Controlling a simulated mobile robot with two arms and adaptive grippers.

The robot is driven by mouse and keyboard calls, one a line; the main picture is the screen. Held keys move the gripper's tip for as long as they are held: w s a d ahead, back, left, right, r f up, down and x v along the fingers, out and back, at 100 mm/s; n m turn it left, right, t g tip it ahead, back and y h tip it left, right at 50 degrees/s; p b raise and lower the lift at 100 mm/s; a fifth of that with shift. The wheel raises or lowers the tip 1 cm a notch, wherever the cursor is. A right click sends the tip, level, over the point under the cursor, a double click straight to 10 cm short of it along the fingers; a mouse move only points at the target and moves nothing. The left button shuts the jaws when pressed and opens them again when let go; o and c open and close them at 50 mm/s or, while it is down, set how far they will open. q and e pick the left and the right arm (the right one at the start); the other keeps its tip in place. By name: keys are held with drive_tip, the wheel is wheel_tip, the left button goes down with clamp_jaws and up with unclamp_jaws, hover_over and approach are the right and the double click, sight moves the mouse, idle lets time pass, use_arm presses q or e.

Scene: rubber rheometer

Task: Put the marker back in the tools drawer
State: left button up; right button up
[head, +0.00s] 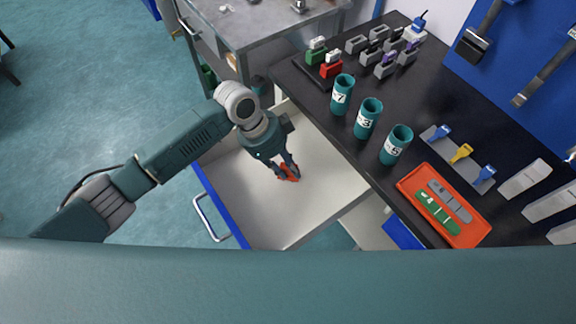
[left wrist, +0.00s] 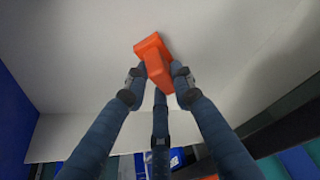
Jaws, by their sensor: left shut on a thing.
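The marker, an orange-red blocky piece (head: 289,173), is between the fingers of my left gripper (head: 287,170). In the left wrist view the marker (left wrist: 156,62) shows held at the fingertips (left wrist: 160,78). The tools drawer (head: 235,205) is pulled open, with a white inside, a blue front and a metal handle. The gripper points down into the drawer, with the marker above or near its pale floor; whether it touches cannot be told. No other object shows inside the drawer. My right gripper is in neither view.
The black bench (head: 440,125) borders the drawer on the right. It bears several teal numbered cups (head: 366,118), an orange tray (head: 470,236) with grey and green pieces, and coloured clips. A grey table (head: 270,25) stands behind the drawer.

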use_arm(q)
drive_tip(key=o, duration=0.9)
drive_tip(key=shift+f, duration=0.1)
drive_tip(key=v, duration=1.2)
drive_tip(key=shift+b, duration=0.3)
drive_tip(key=shift+s, duration=0.1)
